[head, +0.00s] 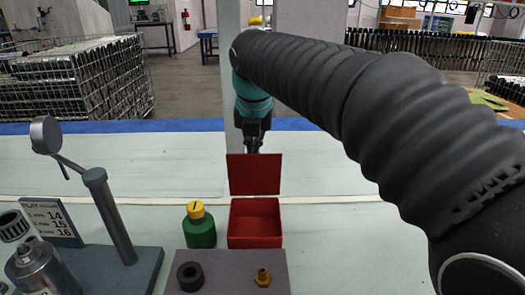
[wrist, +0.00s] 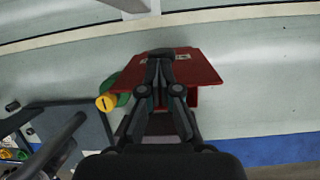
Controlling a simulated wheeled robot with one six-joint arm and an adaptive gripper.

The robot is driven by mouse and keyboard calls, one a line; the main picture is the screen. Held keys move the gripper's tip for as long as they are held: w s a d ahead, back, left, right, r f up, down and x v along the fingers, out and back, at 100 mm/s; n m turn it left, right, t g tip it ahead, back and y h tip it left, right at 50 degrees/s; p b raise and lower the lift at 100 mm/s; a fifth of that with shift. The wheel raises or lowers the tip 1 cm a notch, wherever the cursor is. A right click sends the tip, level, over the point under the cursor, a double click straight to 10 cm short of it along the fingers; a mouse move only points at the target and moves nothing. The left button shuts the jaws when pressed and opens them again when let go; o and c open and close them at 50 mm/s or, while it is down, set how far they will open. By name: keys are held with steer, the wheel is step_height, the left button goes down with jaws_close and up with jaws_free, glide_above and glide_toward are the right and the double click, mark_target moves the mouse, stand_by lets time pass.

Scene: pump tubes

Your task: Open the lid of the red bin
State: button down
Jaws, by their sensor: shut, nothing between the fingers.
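The red bin (head: 255,228) stands on the pale bench in the middle of the head view, its empty inside showing. Its lid (head: 254,174) stands raised at the bin's back edge, close to upright. My gripper (head: 254,148) is shut and empty, pointing down just behind the top of the lid. The lid hides the fingertips' lower end in the head view. In the wrist view my gripper (wrist: 161,56) lies in front of the red lid (wrist: 200,68). I cannot tell whether the fingers touch it.
A green bottle with a yellow cap (head: 199,226) stands just left of the bin. A grey block (head: 228,280) with a black ring (head: 190,276) and a brass fitting (head: 263,278) is in front. A stand (head: 110,215) rises at left. The bench right of the bin is clear.

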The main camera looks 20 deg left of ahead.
steer(key=shift+w+a+f, duration=0.1)
steer(key=shift+w+a, duration=0.2)
steer(key=shift+w, duration=0.2)
steer(key=shift+w+a+f, duration=0.1)
steer(key=shift+w+a, duration=0.2)
steer(key=shift+w, duration=0.2)
steer(key=shift+r, duration=0.15)
steer(key=v, duration=1.2)
steer(key=shift+w+d, duration=0.1)
steer(key=shift+d, duration=0.05)
